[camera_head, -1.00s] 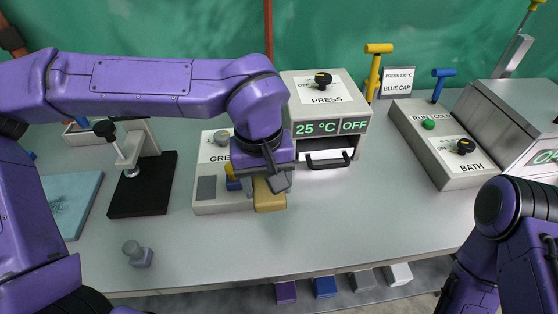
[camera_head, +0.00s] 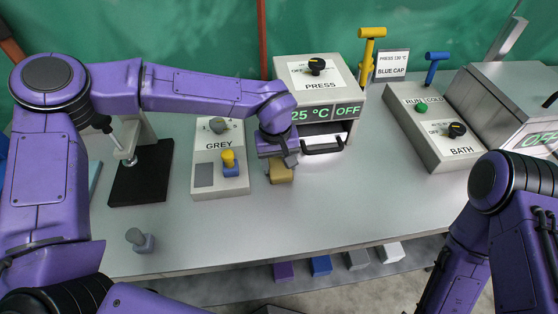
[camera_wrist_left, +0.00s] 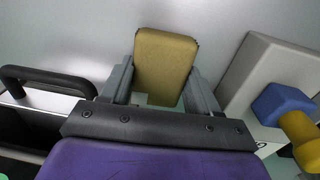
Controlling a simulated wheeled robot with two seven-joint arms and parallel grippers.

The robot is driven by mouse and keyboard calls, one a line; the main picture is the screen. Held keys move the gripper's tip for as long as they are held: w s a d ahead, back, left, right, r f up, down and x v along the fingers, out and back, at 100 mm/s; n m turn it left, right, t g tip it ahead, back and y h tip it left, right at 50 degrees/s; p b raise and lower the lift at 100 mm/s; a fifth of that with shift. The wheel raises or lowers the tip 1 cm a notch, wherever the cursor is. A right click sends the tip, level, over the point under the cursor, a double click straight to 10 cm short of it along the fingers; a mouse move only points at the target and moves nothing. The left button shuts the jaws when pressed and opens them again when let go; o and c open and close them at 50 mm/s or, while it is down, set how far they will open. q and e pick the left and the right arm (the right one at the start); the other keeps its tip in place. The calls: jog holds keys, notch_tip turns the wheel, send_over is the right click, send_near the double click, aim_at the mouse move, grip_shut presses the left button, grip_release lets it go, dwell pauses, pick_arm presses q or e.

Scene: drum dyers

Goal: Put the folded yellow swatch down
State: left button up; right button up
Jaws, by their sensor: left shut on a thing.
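The folded yellow swatch (camera_head: 280,171) is a small mustard-coloured block in front of the press. My left gripper (camera_head: 281,160) is shut on it. In the left wrist view the swatch (camera_wrist_left: 165,65) sits between the two fingers of the left gripper (camera_wrist_left: 161,88), with the grey table behind it. I cannot tell whether the swatch touches the table. My right gripper is not in view; only my right arm shows at the right edge.
The press (camera_head: 318,85) stands just behind, its handle (camera_head: 322,147) close to my left gripper. The GREY unit (camera_head: 205,176) with a yellow-and-blue knob (camera_head: 230,164) is to the left. The BATH unit (camera_head: 450,150) is at right. The table (camera_head: 360,200) is clear front and right of the swatch.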

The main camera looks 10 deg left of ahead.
pick_arm(q)
jog(key=o, duration=1.1)
jog(key=shift+f, duration=0.1)
jog(key=shift+o, duration=0.2)
